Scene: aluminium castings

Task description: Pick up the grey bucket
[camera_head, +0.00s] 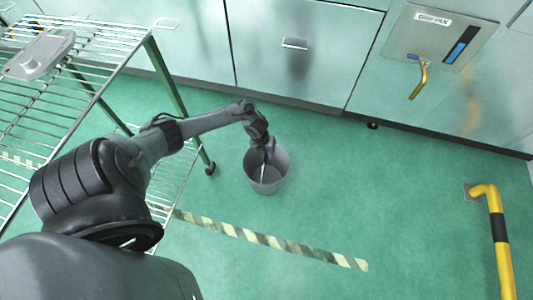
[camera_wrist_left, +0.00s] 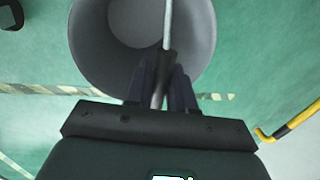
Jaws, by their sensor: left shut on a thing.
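The grey bucket (camera_head: 267,185) is below my left gripper (camera_head: 264,147) in the head view, over the green floor, with its open top facing up. In the left wrist view the bucket (camera_wrist_left: 90,45) fills the upper middle and looks empty. A thin metal handle (camera_wrist_left: 167,25) runs across its opening and passes between the fingers of my left gripper (camera_wrist_left: 162,85), which is shut on it. I cannot tell whether the bucket touches the floor. My right gripper is in neither view.
A wire shelf rack (camera_head: 110,45) stands at the left, with a grey casting (camera_head: 40,55) on top. Metal cabinets (camera_head: 300,60) line the back. A yellow and black pipe rail (camera_head: 500,245) stands at the right. A striped floor line (camera_head: 270,240) crosses the otherwise clear floor.

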